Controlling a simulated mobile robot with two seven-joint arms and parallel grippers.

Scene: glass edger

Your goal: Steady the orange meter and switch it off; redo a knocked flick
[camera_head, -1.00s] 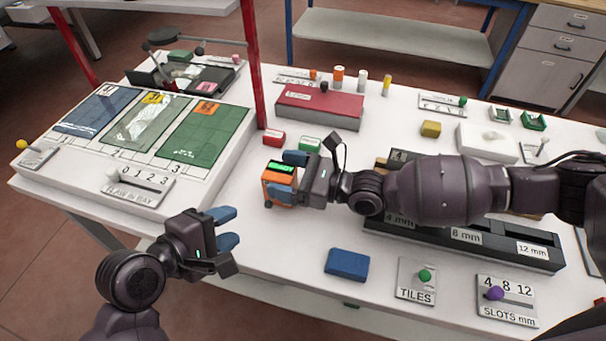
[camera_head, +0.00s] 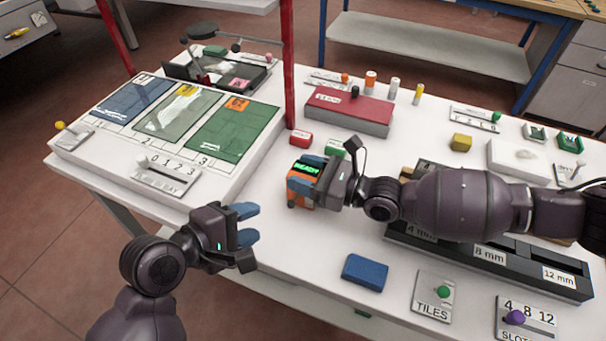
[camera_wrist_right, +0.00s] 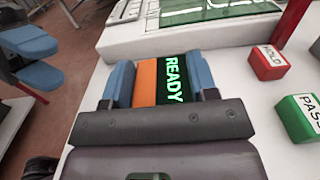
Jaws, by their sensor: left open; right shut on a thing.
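The orange meter (camera_head: 296,191) stands on the white table in the head view, its dark screen lit with green letters. In the right wrist view the screen (camera_wrist_right: 174,82) reads READY. My right gripper (camera_head: 308,180) is shut on the meter, with a blue finger on each side of it in the wrist view (camera_wrist_right: 160,84). The meter's switch cannot be made out. My left gripper (camera_head: 250,224) is open and empty, at the table's front edge, to the left of the meter and nearer the front. Its blue fingers also show at the left of the wrist view (camera_wrist_right: 32,58).
A red HOLD block (camera_wrist_right: 268,62) and a green PASS block (camera_wrist_right: 303,117) stand close to the meter. A blue block (camera_head: 365,272) lies in front. The tray panel (camera_head: 165,178) is at left, a dark slotted rack (camera_head: 490,262) at right. Bare table lies before the meter.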

